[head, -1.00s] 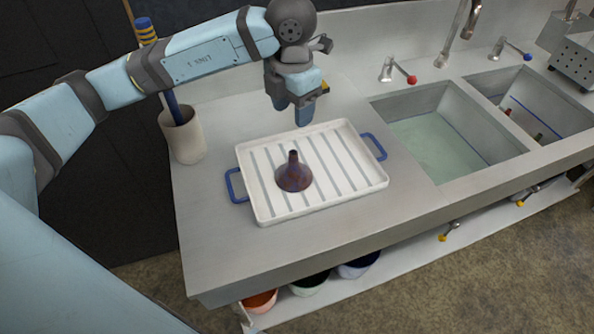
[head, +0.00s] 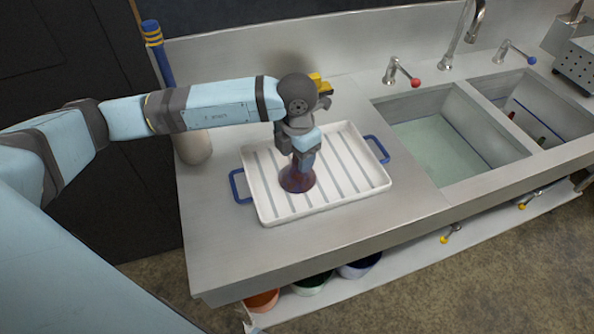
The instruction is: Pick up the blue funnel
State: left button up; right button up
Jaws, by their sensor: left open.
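The funnel (head: 296,182) stands on the white ribbed tray (head: 350,192), wide end down. It looks dark purple-blue with reddish-brown patches. My left gripper (head: 304,164) is directly over it, pointing down, with its fingers at the height of the funnel's spout. The fingers hide the spout, so I cannot see whether they touch it. The left gripper is open. My right gripper is not in view.
The tray has blue handles (head: 378,149) and lies on the steel counter. A beige holder (head: 195,150) with a blue-handled tool stands behind left. Two sink basins (head: 440,150) are at the right. Several bowls (head: 262,300) sit on the shelf below.

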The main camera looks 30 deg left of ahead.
pick_arm(q)
jog(key=shift+f, duration=0.2)
jog(key=c, duration=0.9)
jog(key=shift+c, duration=0.2)
notch_tip(320, 180, up, 20)
jog(key=shift+b, duration=0.4)
